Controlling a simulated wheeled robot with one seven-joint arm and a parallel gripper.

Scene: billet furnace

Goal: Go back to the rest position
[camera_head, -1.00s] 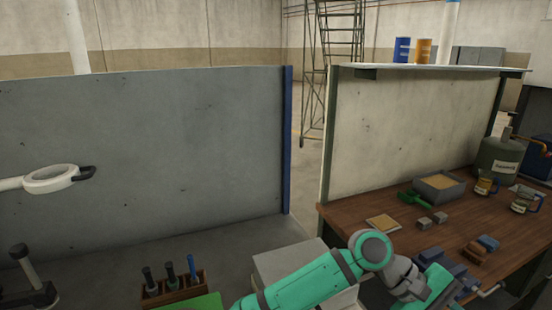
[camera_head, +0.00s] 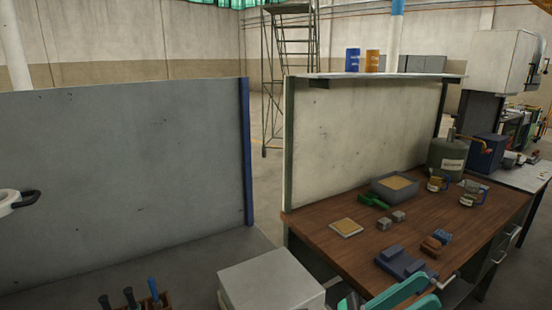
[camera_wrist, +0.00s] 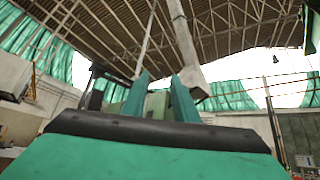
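My gripper (camera_head: 412,297) shows at the bottom right of the head view, low in front of the wooden bench. Its two green fingers stand apart with nothing seen held between them. In the wrist view my gripper (camera_wrist: 160,95) points up toward the roof, and a gap shows between the fingers. Most of my arm is out of the head view.
The wooden bench (camera_head: 330,238) carries a sand-filled tray (camera_head: 380,194), a green scoop (camera_head: 372,201), a vise (camera_head: 400,262), small blocks, mugs and a green tank (camera_head: 447,156). A grey box (camera_head: 270,284) stands left of it. Tool handles (camera_head: 130,297) rise at bottom left.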

